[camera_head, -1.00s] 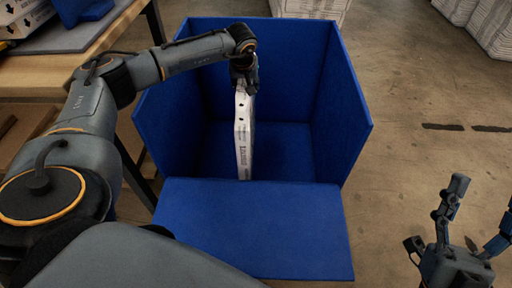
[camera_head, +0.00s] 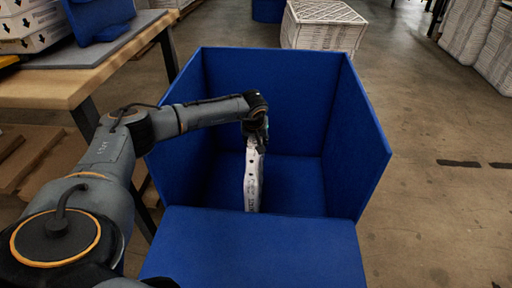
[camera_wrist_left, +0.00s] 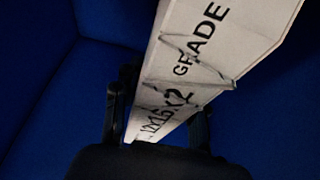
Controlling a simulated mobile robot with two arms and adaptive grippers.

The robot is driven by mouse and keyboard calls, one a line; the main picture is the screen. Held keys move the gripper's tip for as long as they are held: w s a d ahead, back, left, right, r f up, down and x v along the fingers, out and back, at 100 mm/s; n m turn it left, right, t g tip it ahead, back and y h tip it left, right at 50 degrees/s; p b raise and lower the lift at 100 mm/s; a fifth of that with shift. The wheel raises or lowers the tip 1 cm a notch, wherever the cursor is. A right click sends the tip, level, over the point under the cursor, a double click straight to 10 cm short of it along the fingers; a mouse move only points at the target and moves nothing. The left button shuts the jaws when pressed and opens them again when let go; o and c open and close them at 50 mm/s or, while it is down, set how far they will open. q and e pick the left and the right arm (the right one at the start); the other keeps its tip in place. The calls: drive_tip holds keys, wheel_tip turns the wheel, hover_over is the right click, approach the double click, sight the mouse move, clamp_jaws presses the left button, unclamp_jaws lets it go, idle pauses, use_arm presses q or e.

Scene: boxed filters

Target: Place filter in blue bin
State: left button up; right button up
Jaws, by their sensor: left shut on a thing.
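The blue bin (camera_head: 365,150) stands open in front of me, its front panel folded down toward me. My left gripper (camera_head: 257,138) reaches in over the bin and is shut on the top of a white boxed filter (camera_head: 253,182). The filter hangs upright on its narrow side inside the bin. I cannot tell whether its lower end touches the floor. In the left wrist view the filter (camera_wrist_left: 215,60), with dark print, runs between the two fingers (camera_wrist_left: 155,128), with blue walls around it. My right gripper is out of view.
A wooden table (camera_head: 90,80) with boxed filters (camera_head: 35,25) and a blue bin (camera_head: 98,18) stands at the left. A stack of white filters (camera_head: 322,27) stands behind the bin, more stacks (camera_head: 490,40) at the far right.

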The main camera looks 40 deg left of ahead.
use_arm(q)
drive_tip(key=shift+f, duration=0.3)
drive_tip(key=o, duration=1.3)
drive_tip(key=shift+f, duration=0.15)
